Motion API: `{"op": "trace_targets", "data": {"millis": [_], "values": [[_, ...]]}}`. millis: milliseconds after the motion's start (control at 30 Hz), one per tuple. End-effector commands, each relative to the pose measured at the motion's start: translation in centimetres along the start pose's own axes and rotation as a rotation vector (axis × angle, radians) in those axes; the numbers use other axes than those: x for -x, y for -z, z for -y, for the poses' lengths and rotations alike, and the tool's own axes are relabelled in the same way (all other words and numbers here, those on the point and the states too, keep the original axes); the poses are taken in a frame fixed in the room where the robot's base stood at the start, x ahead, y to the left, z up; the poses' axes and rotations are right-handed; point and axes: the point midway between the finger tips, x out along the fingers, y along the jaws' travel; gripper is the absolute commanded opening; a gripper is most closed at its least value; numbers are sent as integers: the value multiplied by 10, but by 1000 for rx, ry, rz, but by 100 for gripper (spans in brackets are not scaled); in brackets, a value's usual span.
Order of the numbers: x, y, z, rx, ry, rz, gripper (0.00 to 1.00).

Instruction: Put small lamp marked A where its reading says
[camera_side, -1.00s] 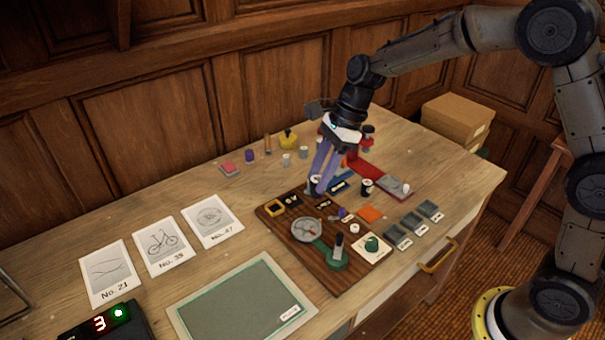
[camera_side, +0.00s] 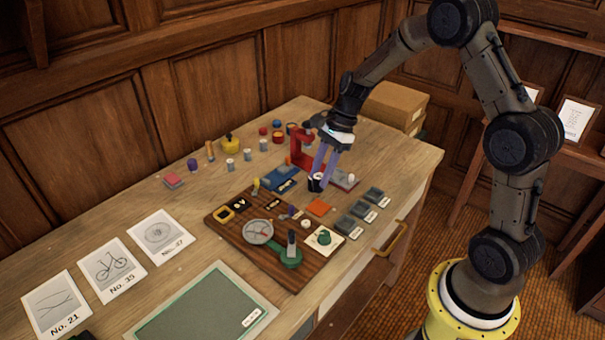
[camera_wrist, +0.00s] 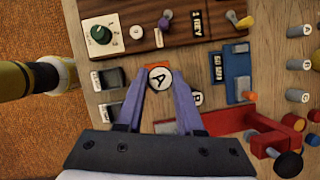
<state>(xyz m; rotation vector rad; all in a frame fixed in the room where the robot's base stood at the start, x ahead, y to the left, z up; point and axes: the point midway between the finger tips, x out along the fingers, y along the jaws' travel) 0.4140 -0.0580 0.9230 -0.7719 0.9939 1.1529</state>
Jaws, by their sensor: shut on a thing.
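The small lamp marked A (camera_wrist: 159,77) shows in the wrist view as a white round top with a black letter and dark rim, between my fingertips. My gripper (camera_side: 319,181) is shut on it. In the side view the lamp (camera_side: 315,184) is a dark cylinder with a pale top, just beyond the orange patch (camera_side: 320,208). Whether it touches the table is unclear.
Several grey labelled trays (camera_side: 359,209) stand right of the board. Picture cards (camera_side: 108,266) and a green mat (camera_side: 205,309) lie at the left. Small cylinders (camera_side: 248,155) stand farther back.

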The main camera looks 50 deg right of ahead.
Motion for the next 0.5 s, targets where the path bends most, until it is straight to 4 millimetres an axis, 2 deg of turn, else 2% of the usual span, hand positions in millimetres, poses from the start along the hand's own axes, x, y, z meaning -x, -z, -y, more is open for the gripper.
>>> {"op": "trace_targets", "data": {"millis": [167, 500], "values": [[-3, 6, 0, -11, 2, 0, 0], [-27, 15, 0, -11, 1, 0, 0]]}}
